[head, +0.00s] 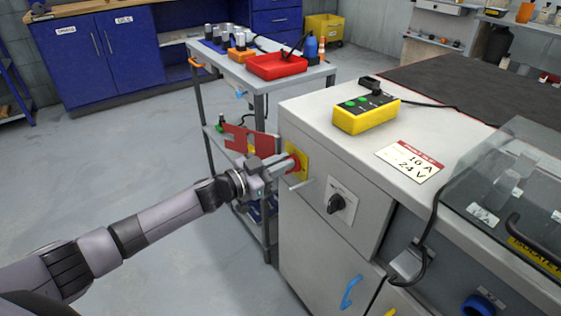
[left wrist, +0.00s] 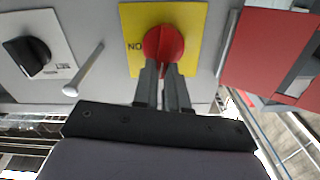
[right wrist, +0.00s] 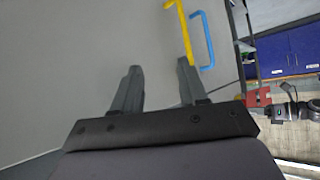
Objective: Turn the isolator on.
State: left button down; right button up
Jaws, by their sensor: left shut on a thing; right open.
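The isolator is a red rotary knob (left wrist: 164,44) on a yellow plate (left wrist: 190,18), on the left end of the grey cabinet. In the head view the knob (head: 294,164) is partly hidden by my left gripper (head: 280,165). My left gripper (left wrist: 168,72) has its fingers close together on the knob's grip in the left wrist view.
A black selector switch (head: 338,203) and a small metal handle (head: 300,184) are close to the isolator. A red panel (head: 250,142) stands beside the gripper. A yellow control box (head: 366,115) is on the cabinet top. A trolley with a red tray (head: 276,66) stands behind.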

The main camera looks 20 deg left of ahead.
pick_arm(q)
jog(key=m, duration=0.3)
jog(key=d+f+m+b, duration=0.1)
jog(key=m, duration=0.3)
jog(key=s+m, duration=0.1)
jog(key=m, duration=0.3)
jog(key=shift+d+f, duration=0.15)
jog(key=shift+f, duration=0.1)
jog(key=shift+f+m+b, duration=0.2)
jog(key=shift+m+b, duration=0.3)
jog(key=shift+m, duration=0.65)
jog(key=shift+f+m+b, duration=0.15)
jog(key=shift+m+b, duration=0.3)
jog(key=shift+m, duration=0.7)
jog(key=c, duration=1.2)
grip_release()
jog(key=shift+o, duration=0.2)
jog(key=shift+s, duration=0.15)
jog(key=v, duration=0.7)
jog(key=shift+p, duration=0.35)
